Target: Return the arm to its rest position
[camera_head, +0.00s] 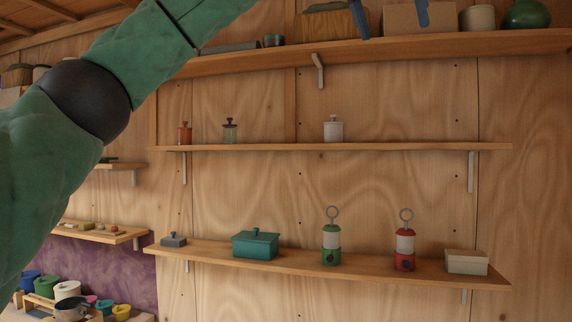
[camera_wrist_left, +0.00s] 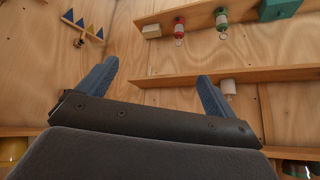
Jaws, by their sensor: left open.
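My left arm (camera_head: 125,50), green with a dark joint, rises from the left edge of the head view and leaves it at the top. My left gripper (camera_head: 394,28) shows only as two blue fingertips at the top edge, in front of the top shelf. In the left wrist view the left gripper (camera_wrist_left: 157,69) has its two blue fingers wide apart. Nothing is held between them; only wall and shelves show beyond. My right gripper is not in view.
The top shelf (camera_head: 440,47) carries boxes, a pot and a green round vessel (camera_head: 526,14). The middle shelf (camera_head: 420,147) holds small jars. The lower shelf (camera_head: 350,267) holds a teal box (camera_head: 255,245), green lantern (camera_head: 331,245), red lantern (camera_head: 404,248) and pale box (camera_head: 466,262).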

